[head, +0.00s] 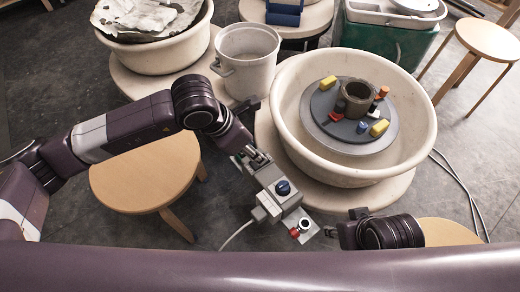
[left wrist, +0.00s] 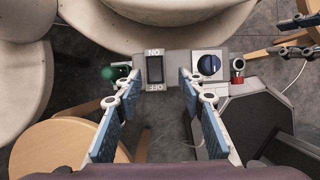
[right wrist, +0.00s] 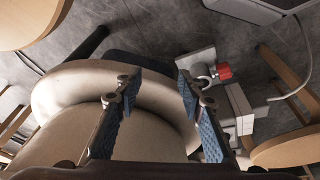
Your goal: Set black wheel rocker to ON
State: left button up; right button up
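The black wheel rocker (left wrist: 155,69) shows in the left wrist view on a grey control box (left wrist: 181,68), with ON printed at its upper end and OFF at its lower end. The labels look upside down there. I cannot tell which end is pressed. My left gripper (left wrist: 157,89) is open and empty, its fingertips either side of the rocker; contact cannot be told. In the head view the left gripper (head: 257,160) covers the rocker end of the box. My right gripper (right wrist: 158,88) is open and empty, right of the box in the head view.
The box also has a blue knob (left wrist: 208,65), a green part (left wrist: 108,73) and a red-capped part (left wrist: 238,65). A wheel basin (head: 420,150) holds a disc with several small coloured pieces and a dark pot (head: 355,98). A bucket (head: 248,55) and wooden stools (head: 150,170) stand nearby.

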pick_arm(q)
jog(key=x, duration=0.2)
jog(key=b+x, duration=0.1)
jog(key=x, duration=0.1)
jog(key=a+x, duration=0.1)
jog(key=x, duration=0.1)
jog(key=shift+w+d+f, duration=0.1)
jog(key=shift+w+f, duration=0.25)
jog(key=shift+w+d+f, duration=0.15)
jog(key=shift+d+f, duration=0.05)
jog(key=shift+f, duration=0.35)
pick_arm(e)
jog(key=shift+w+a+f+t, duration=0.15)
jog(key=shift+w+f+t, duration=0.05)
jog(key=shift+w, duration=0.25)
jog(key=shift+w+a+f+t, duration=0.1)
jog(key=shift+w+f+t, duration=0.1)
jog(key=shift+w, duration=0.25)
